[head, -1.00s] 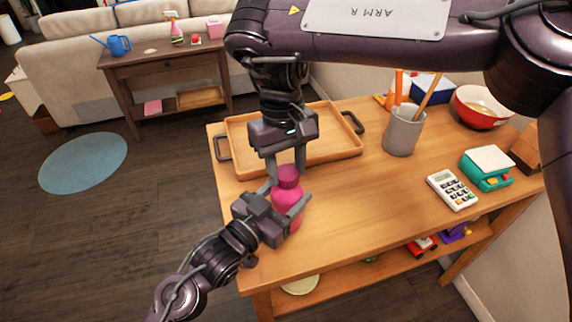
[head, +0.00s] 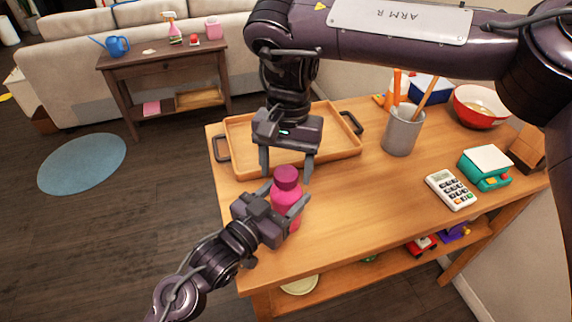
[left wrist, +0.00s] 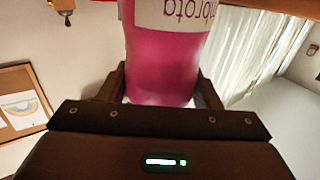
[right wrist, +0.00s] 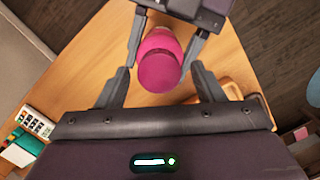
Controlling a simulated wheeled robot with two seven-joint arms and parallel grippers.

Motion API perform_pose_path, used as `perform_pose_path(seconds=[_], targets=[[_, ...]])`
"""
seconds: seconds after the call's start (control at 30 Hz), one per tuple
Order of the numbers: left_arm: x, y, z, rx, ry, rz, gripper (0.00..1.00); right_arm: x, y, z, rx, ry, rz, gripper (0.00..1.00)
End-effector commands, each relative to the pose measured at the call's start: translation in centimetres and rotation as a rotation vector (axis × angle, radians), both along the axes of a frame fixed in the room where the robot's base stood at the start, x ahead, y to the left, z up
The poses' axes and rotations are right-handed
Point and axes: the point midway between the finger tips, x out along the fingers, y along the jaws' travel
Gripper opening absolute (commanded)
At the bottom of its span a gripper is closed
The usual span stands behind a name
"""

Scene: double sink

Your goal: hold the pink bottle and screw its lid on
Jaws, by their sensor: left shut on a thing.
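The pink bottle (head: 286,204) stands upright near the left front of the wooden table, with its dark pink lid (head: 286,178) on top. My left gripper (head: 284,212) is shut around the bottle's body from the front left; the left wrist view shows the bottle (left wrist: 165,60) with a white label between the fingers. My right gripper (head: 285,176) is open above and just behind the lid. In the right wrist view the lid (right wrist: 159,68) lies between and beyond the spread fingers, not gripped. Whether the lid is fully tight cannot be told.
A wooden tray (head: 345,150) with dark handles lies behind the bottle. A grey utensil cup (head: 401,133), a calculator (head: 451,189), a green scale (head: 485,168) and a red bowl (head: 481,107) stand to the right. The table's middle front is clear.

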Motion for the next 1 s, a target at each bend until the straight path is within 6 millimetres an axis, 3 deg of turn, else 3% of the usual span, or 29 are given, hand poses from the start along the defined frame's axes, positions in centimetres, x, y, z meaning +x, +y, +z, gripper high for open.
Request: perform_pose_path(seconds=[0.23, 0.6, 1.0], targets=[[0.0, 0.0, 0.0, 0.001, 0.001, 0.0, 0.0, 0.0, 0.0, 0.2, -0.001, 0.0, 0.001, 0.62], [0.0, 0.0, 0.0, 0.001, 0.001, 0.001, 0.0, 0.0, 0.0, 4.3, -0.001, -0.001, 0.001, 0.62], [0.0, 0.0, 0.0, 0.0, 0.0, 0.001, 0.0, -0.1, 0.0, 4.5, 0.001, 0.001, 0.022, 0.58]])
